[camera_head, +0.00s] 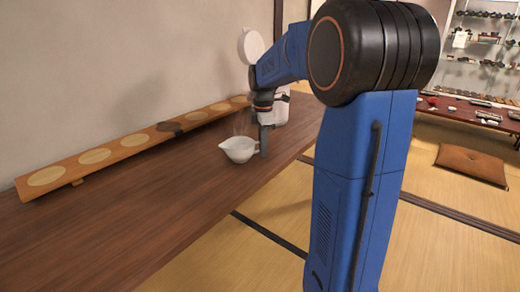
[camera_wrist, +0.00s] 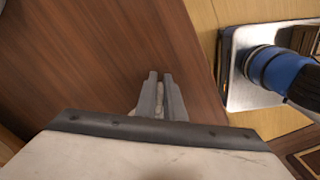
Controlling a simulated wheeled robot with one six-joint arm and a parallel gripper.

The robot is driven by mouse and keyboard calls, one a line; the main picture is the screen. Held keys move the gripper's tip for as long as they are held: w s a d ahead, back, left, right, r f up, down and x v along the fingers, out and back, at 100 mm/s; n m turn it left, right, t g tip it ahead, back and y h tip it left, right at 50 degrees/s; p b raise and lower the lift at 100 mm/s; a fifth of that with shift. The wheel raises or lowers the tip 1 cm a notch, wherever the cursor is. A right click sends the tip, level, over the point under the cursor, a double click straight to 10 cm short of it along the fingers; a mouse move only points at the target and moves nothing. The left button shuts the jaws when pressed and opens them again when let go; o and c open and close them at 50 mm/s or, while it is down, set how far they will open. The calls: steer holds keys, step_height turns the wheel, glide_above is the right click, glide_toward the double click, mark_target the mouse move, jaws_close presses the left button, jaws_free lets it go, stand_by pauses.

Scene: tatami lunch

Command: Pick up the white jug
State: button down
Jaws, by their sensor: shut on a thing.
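The white jug (camera_head: 239,150) is upright at the dark wooden counter (camera_head: 150,218), with its spout to the left. My gripper (camera_head: 263,148) reaches down at the jug's right side. In the wrist view my gripper (camera_wrist: 160,97) has its fingers close together, with a thin pale piece between them. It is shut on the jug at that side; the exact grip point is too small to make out. Most of the jug is hidden in the wrist view by the gripper's body. I cannot tell whether the jug's base touches the counter.
A long wooden board with round pale inlays (camera_head: 95,157) lies along the wall. The counter left of the jug is clear. A brown cushion (camera_head: 470,164) lies on the tatami floor at the right.

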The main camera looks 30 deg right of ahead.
steer(key=shift+r, duration=4.75)
